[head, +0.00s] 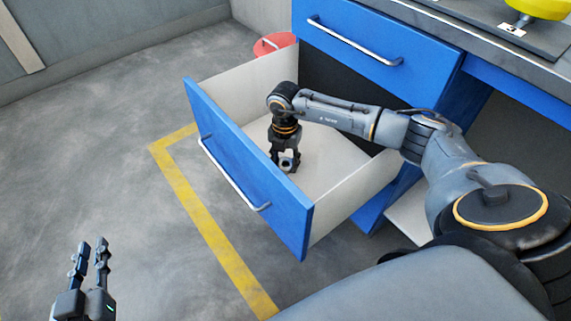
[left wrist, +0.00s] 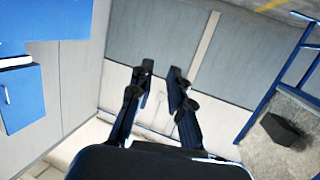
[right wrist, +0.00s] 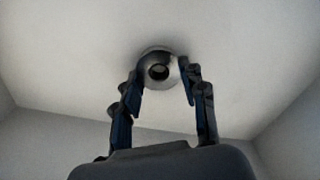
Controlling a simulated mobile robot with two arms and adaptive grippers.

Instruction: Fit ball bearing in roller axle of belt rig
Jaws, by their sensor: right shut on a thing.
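The ball bearing (right wrist: 158,72) is a small metal ring with a dark hole, down in the open drawer. My right gripper (right wrist: 162,85) is shut on it, with a finger at either side of the ring. In the head view my right gripper (head: 287,165) points down into the drawer, and the bearing (head: 286,163) shows between its fingertips. My left gripper (head: 93,245) is open and empty at the lower left, above the floor; its spread fingers also show in the left wrist view (left wrist: 160,75). The belt rig and its roller axle are not recognisable in these views.
The blue drawer (head: 245,185) is pulled out, its pale walls around my right gripper. The blue cabinet and worktop (head: 480,40) stand behind it, with a yellow object (head: 540,8) on top. A red round object (head: 274,43) is behind the drawer. The floor at left is clear.

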